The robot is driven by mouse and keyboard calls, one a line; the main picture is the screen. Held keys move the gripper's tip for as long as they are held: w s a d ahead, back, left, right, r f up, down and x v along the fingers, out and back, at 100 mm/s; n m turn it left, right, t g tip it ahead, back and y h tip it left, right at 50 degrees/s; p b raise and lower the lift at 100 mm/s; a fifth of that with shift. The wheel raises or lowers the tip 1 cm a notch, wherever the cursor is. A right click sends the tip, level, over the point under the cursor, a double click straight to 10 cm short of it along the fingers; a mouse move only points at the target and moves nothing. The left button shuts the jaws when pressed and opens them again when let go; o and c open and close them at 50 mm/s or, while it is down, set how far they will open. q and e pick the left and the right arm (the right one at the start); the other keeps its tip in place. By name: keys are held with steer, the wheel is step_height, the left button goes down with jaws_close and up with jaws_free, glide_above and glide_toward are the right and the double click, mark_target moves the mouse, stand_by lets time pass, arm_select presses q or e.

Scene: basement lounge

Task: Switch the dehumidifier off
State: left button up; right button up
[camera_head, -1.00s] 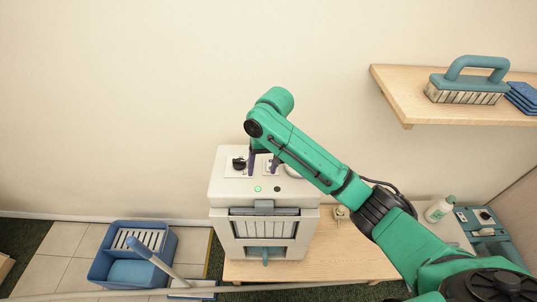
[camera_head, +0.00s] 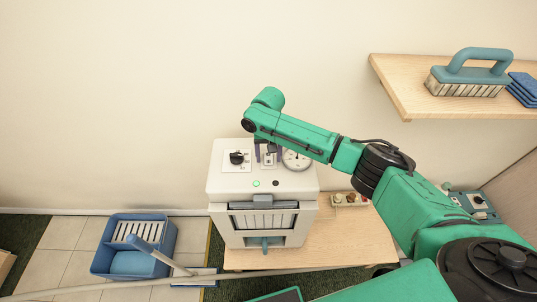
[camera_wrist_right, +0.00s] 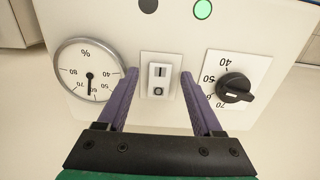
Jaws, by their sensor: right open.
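The white dehumidifier (camera_head: 225,183) stands on a low wooden bench. In the right wrist view, its rocker switch (camera_wrist_right: 158,82), marked with a bar and a circle, sits on a plate between a round % gauge (camera_wrist_right: 88,72) and a black dial knob (camera_wrist_right: 234,88). A green lamp (camera_wrist_right: 203,9) is lit; the lamp beside it (camera_wrist_right: 148,5) is dark. My right gripper (camera_head: 268,152) is open above the switch, its purple fingers on either side of the switch plate in the wrist view (camera_wrist_right: 159,74). Contact cannot be told. My left gripper is out of view.
The bench (camera_head: 340,240) holds a power strip (camera_head: 349,199) right of the dehumidifier. A wall shelf (camera_head: 400,95) with a brush (camera_head: 468,72) is at upper right. A blue bucket (camera_head: 118,265) and a long handle (camera_head: 205,280) are at lower left.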

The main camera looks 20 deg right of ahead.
steer(key=shift+s+f, duration=0.1)
steer(key=shift+f, duration=0.1)
jaws_close()
steer(key=shift+w+r+g, duration=0.1)
steer(key=shift+w+g, duration=0.25)
steer(key=shift+g, duration=0.15)
steer(key=b, duration=0.1)
steer(key=g+b, duration=0.1)
steer(key=b, duration=0.1)
steer(key=shift+w+f+y, duration=0.25)
steer(key=shift+y, duration=0.05)
steer(key=shift+s+r+g+b, duration=0.1)
steer(key=shift+r+g+b, duration=0.15)
steer(key=shift+g+b, duration=0.25)
steer(key=shift+d+r, duration=0.1)
steer(key=shift+r, duration=0.05)
jaws_free()
